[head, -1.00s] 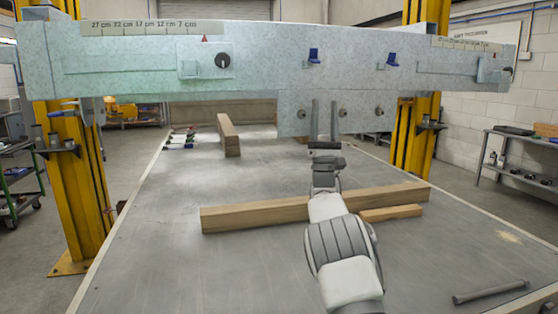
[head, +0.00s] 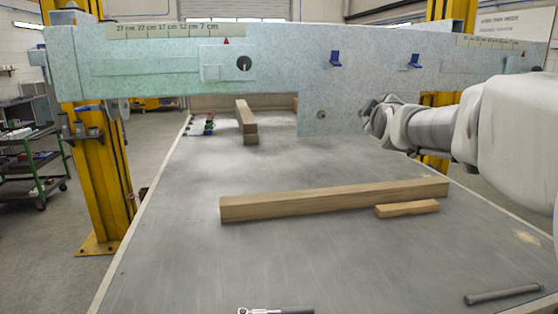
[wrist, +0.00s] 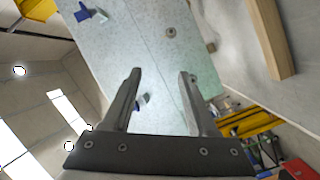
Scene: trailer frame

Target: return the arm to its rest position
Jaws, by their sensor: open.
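My arm (head: 440,128) reaches in from the right edge of the head view, in front of the right part of the pale speckled trailer frame panel (head: 270,75). Its far end is near the panel's lower middle, and the fingers cannot be made out there. In the wrist view my gripper (wrist: 160,78) shows two dark fingers spread apart with nothing between them. Behind the fingers is the panel (wrist: 125,45), tilted in the picture, with blue clips (wrist: 90,13) on it.
A long wooden beam (head: 330,200) and a short block (head: 407,209) lie on the grey table (head: 180,250). Another beam (head: 245,118) lies farther back. A grey rod (head: 503,294) and a wrench-like tool (head: 275,310) lie near the front. Yellow posts (head: 105,180) stand at both sides.

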